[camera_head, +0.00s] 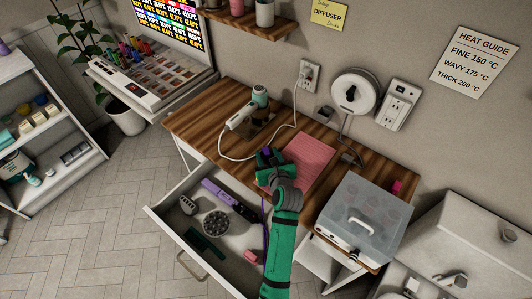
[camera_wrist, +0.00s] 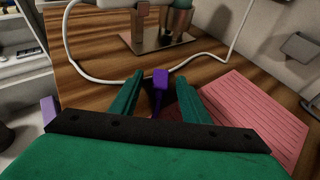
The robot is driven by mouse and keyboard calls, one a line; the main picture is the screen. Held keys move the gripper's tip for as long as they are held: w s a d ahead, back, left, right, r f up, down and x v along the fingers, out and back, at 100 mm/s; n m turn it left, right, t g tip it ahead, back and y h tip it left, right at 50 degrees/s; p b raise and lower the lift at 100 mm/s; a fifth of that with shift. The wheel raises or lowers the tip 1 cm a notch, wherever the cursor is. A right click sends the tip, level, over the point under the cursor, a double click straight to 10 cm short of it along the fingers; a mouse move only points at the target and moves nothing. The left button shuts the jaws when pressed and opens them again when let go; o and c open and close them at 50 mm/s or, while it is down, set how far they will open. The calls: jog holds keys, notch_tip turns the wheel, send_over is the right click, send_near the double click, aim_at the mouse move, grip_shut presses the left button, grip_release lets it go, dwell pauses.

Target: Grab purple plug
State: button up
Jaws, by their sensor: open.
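The purple plug (camera_wrist: 160,79) stands upright between the two green fingers of my gripper (camera_wrist: 160,88) in the wrist view, with a gap on each side. Its lower part runs down to a dark area behind the fingers. In the head view, the plug is a small purple patch (camera_head: 266,151) at the tips of my open gripper (camera_head: 269,158), over the desk's front part. A purple cord (camera_head: 264,205) hangs beside my arm towards the drawer; its upper end is hidden.
The wooden desk (camera_head: 195,124) holds a pink mat (camera_head: 308,150), a white device with a cord (camera_head: 241,115), and a lidded box (camera_head: 365,212). The open drawer (camera_head: 170,222) below holds a purple-and-black tool (camera_head: 229,199) and a round brush (camera_head: 215,223). A wall outlet (camera_head: 308,75) is behind.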

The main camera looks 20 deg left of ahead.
jog(key=shift+w+a+f, duration=0.1)
jog(key=shift+w, duration=0.1)
grip_shut()
